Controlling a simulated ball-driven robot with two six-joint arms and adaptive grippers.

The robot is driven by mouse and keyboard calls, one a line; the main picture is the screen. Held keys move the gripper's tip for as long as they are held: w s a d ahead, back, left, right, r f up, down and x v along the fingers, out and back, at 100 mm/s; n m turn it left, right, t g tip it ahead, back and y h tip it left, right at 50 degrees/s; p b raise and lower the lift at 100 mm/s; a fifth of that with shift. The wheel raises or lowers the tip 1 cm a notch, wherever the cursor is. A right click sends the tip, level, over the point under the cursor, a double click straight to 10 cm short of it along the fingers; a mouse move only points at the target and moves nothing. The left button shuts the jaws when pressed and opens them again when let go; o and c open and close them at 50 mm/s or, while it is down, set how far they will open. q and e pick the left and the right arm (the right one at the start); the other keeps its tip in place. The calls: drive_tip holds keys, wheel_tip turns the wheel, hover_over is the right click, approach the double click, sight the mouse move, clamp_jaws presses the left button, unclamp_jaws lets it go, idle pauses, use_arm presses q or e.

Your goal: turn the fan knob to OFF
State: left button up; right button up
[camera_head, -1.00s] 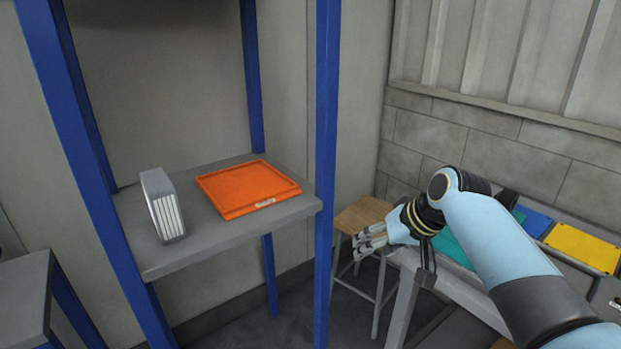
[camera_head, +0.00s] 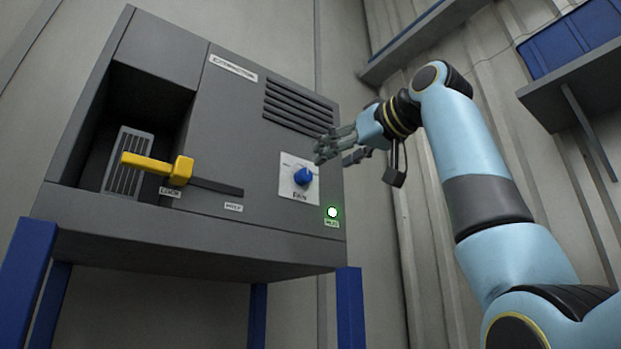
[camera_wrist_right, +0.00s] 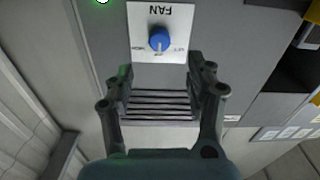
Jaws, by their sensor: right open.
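The blue fan knob (camera_head: 303,176) sits on a white label plate (camera_head: 299,190) on the front of a grey cabinet (camera_head: 197,215). In the right wrist view the knob (camera_wrist_right: 159,39) and its plate marked FAN (camera_wrist_right: 160,14) appear upside down, beyond and between the fingertips. The small position marks are too blurred to read surely. My right gripper (camera_head: 341,146) is open and empty, just up and right of the knob in the head view. In the right wrist view its fingers (camera_wrist_right: 157,75) stand apart, and nothing is between them. My left gripper is out of view.
A vent (camera_head: 298,106) lies above the knob, and a lit green lamp (camera_head: 332,212) lies below right. A yellow handle (camera_head: 160,166) juts out in front of a recess at left. Shelves (camera_head: 580,85) hang on the right wall.

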sight(307, 175)
drive_tip(key=p+x, duration=0.3)
drive_tip(key=x, duration=0.6)
drive_tip(key=shift+w+f, duration=0.1)
drive_tip(key=shift+c, duration=1)
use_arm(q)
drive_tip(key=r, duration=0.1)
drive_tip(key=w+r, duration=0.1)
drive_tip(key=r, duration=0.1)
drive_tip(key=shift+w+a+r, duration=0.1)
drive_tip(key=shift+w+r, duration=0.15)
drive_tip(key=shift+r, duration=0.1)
use_arm(e)
clamp_jaws()
